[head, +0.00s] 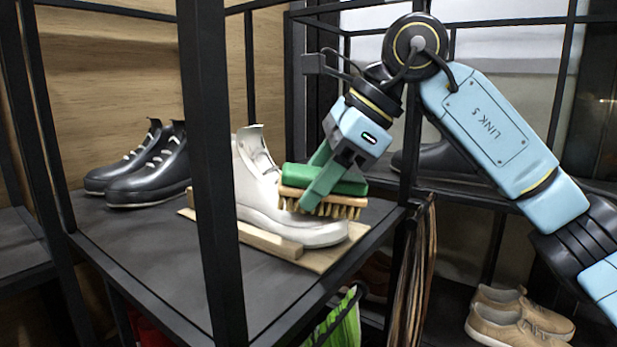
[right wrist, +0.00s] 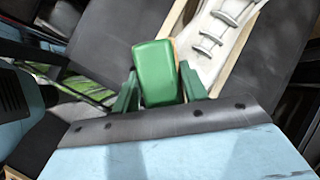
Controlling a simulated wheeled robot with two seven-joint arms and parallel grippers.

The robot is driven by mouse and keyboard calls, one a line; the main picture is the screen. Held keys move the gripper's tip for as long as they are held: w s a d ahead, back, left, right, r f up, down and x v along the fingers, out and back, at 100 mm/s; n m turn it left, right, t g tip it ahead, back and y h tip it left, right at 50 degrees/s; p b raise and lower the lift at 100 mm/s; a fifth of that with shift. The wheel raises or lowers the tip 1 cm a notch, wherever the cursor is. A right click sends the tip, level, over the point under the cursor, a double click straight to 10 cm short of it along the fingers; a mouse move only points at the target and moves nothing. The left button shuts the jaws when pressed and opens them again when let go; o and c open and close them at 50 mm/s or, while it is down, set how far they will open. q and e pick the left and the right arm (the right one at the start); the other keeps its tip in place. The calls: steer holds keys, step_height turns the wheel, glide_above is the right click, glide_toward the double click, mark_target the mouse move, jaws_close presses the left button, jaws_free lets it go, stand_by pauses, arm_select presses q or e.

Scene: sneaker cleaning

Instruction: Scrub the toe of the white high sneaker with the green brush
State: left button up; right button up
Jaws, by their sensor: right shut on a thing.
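The white high sneaker (head: 262,190) stands on a wooden board (head: 325,258) on the dark shelf, toe to the right. A shelf post hides part of its heel side. My right gripper (head: 308,205) is shut on the green brush (head: 335,180), bristles down, over the sneaker's toe. The bristles look to be at the toe; I cannot tell whether they touch. In the right wrist view, the green brush (right wrist: 155,72) sits between the green fingers, and the white laced upper (right wrist: 215,38) lies beyond it. My left gripper is out of view.
Black shoes (head: 145,168) stand at the left of the shelf (head: 150,232). A black post (head: 212,170) rises in front of the sneaker. Tan shoes (head: 515,315) are at lower right. A green bag (head: 338,322) is below the shelf.

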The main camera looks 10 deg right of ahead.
steer(key=shift+w+d+p, duration=0.6)
steer(key=shift+w+d, duration=0.7)
steer(key=shift+d, duration=0.05)
steer(key=shift+w+d+f, duration=0.1)
steer(key=shift+w+d, duration=0.75)
steer(key=shift+w, duration=0.1)
steer(key=shift+f, duration=0.15)
steer(key=shift+s+a, duration=0.1)
steer(key=shift+s+a+f+b, duration=0.15)
steer(key=shift+s+a+b, duration=0.3)
steer(key=shift+s+a+f+b, duration=0.1)
steer(key=shift+s+a+b, duration=0.2)
steer(key=shift+s+a, duration=0.25)
steer(key=shift+s+a+f+b, duration=0.1)
steer(key=shift+s+a+b, duration=0.25)
steer(key=shift+s+a, duration=0.4)
steer(key=shift+s+a+r+b, duration=0.2)
steer(key=shift+s+a+b, duration=0.15)
steer(key=shift+s+a, duration=0.7)
steer(key=shift+c, duration=0.4)
